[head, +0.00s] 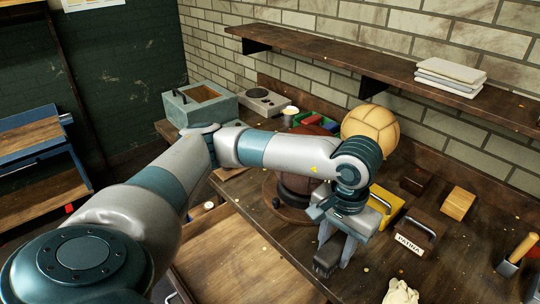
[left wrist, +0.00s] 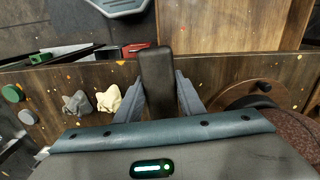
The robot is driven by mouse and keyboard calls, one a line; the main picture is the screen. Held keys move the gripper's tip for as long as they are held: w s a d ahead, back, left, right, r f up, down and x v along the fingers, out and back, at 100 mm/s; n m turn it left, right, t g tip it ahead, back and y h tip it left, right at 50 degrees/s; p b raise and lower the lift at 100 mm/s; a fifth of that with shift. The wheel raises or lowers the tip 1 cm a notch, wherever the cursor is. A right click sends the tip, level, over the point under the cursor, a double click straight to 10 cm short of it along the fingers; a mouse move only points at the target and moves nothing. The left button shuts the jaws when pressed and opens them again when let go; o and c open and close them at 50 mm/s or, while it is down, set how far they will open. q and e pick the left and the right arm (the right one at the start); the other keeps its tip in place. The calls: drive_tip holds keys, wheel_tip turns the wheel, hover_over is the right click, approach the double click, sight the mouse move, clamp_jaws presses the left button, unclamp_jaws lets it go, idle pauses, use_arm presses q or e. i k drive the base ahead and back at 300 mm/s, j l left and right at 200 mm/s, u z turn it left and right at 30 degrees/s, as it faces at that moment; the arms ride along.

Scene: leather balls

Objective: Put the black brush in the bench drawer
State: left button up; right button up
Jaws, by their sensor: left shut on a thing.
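The black brush (head: 327,258) is a dark block held between the fingers of my left gripper (head: 338,246). In the left wrist view the brush (left wrist: 157,85) stands out between both fingers, its far end near the bench's front edge. The bench drawer (head: 235,255) is pulled out, with a light wooden bottom, to the left of the gripper in the head view. Light wood that looks like the drawer (left wrist: 235,25) shows at the top right of the left wrist view. I cannot tell the brush's exact height. My right gripper is not in view.
On the bench (head: 350,285) stand a dark round stand (head: 297,190), a tan leather ball (head: 370,125), a yellow box (head: 385,207), a PATINA-labelled block (head: 412,240), a wooden block (head: 458,203) and a pale crumpled cloth (head: 401,293). A shelf (head: 330,55) runs above.

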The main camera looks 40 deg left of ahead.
sight(232, 282)
drive_tip(key=i+l, duration=0.1)
drive_tip(key=i, duration=0.4)
drive_tip(key=u, duration=1.7)
